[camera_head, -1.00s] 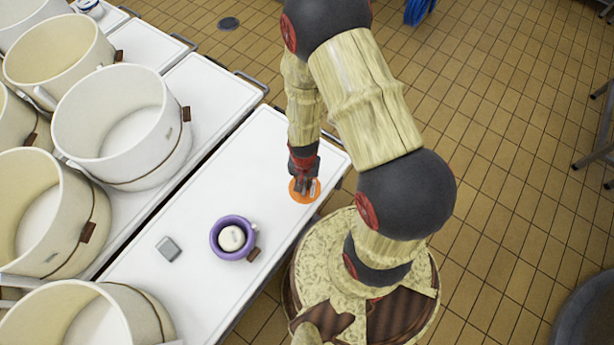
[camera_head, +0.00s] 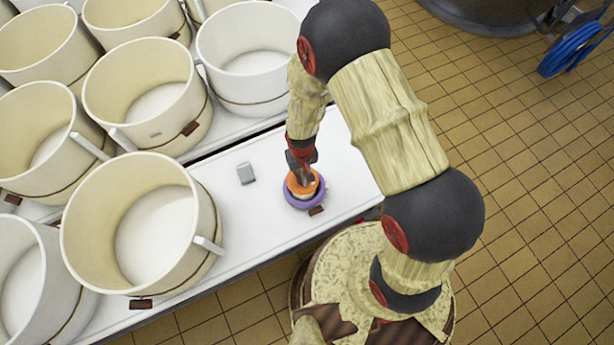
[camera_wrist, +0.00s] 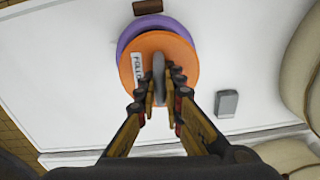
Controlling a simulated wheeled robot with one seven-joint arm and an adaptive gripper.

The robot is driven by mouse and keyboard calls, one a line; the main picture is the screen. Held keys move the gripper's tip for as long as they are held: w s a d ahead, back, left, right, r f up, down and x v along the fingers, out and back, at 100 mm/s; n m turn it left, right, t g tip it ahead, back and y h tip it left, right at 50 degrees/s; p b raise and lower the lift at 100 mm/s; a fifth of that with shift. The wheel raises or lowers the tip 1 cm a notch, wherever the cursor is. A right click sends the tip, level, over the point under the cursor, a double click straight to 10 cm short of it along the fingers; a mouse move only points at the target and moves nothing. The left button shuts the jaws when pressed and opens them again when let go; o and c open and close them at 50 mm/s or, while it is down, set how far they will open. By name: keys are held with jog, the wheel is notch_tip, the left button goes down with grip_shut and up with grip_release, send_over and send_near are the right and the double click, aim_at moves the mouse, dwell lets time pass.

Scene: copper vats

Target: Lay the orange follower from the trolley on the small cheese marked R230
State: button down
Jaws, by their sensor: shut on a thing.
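The orange follower (camera_wrist: 129,72) is a flat disc with a white label and a grey upright grip in its middle. My gripper (camera_wrist: 159,95) is shut on that grip in the wrist view. In the head view my gripper (camera_head: 301,175) holds the follower (camera_head: 312,187) over the purple mould (camera_head: 303,203). The purple rim (camera_wrist: 125,40) shows past the disc's far edge in the wrist view. The disc covers most of the mould's opening, so the small cheese is mostly hidden. I cannot tell whether the disc touches it. No R230 mark is readable.
A brown tag (camera_head: 316,211) hangs by the mould. A small grey block (camera_head: 246,173) lies on the white table (camera_head: 262,226) to its left. Several large cream hoops (camera_head: 150,225) crowd the left side. The table right of the mould is clear.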

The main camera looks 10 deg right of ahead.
jog(key=shift+d, duration=0.2)
jog(key=shift+a+f, duration=0.15)
jog(key=shift+f, duration=0.2)
jog(key=shift+f+b, duration=1.75)
jog(key=shift+f, duration=0.3)
jog(key=shift+f+b, duration=0.5)
jog(key=shift+f, duration=0.25)
jog(key=c, duration=1.8)
grip_release()
jog(key=shift+c, duration=0.2)
jog(key=shift+r, duration=0.1)
